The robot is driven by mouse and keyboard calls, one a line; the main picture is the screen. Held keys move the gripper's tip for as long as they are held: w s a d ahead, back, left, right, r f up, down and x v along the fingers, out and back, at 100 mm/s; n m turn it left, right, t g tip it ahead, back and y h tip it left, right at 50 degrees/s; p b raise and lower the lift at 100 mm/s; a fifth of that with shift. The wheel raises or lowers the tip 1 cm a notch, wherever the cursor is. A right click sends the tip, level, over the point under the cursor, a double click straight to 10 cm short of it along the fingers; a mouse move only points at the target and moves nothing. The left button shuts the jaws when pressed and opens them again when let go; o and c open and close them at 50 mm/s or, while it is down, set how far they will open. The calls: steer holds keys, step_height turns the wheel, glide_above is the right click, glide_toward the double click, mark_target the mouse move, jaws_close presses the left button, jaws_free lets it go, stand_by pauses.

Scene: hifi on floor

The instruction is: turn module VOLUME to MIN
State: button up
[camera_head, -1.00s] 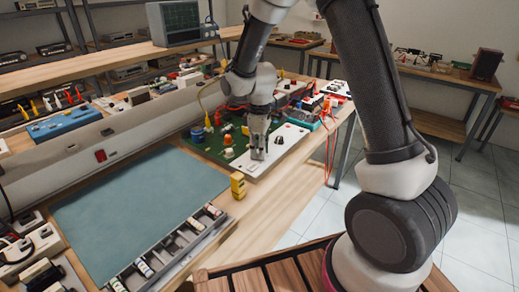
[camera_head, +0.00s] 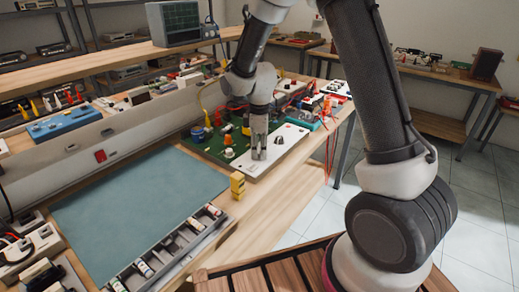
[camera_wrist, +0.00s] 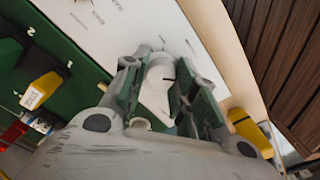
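My gripper (camera_wrist: 160,88) points down at the white panel (camera_wrist: 105,28), with one finger on each side of a pale round knob (camera_wrist: 160,72). A short dark mark shows on the knob. The fingers are close to its sides, but I cannot tell whether they touch it. In the head view my gripper (camera_head: 259,157) stands low over the white panel (camera_head: 275,160) and hides this knob. The printed labels are too small to read, and the knob's setting is unclear.
The green board (camera_head: 208,146) beside the panel carries a white knob (camera_head: 229,153) and coloured parts. Red leads (camera_head: 330,125) hang at the table edge. The blue-green mat (camera_head: 135,200) is clear.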

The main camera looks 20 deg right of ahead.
mark_target(259, 151)
steer(key=o, duration=0.3)
steer(key=shift+o, duration=0.2)
steer(key=shift+r, duration=0.1)
step_height(259, 151, up, 12)
stand_by(0.5)
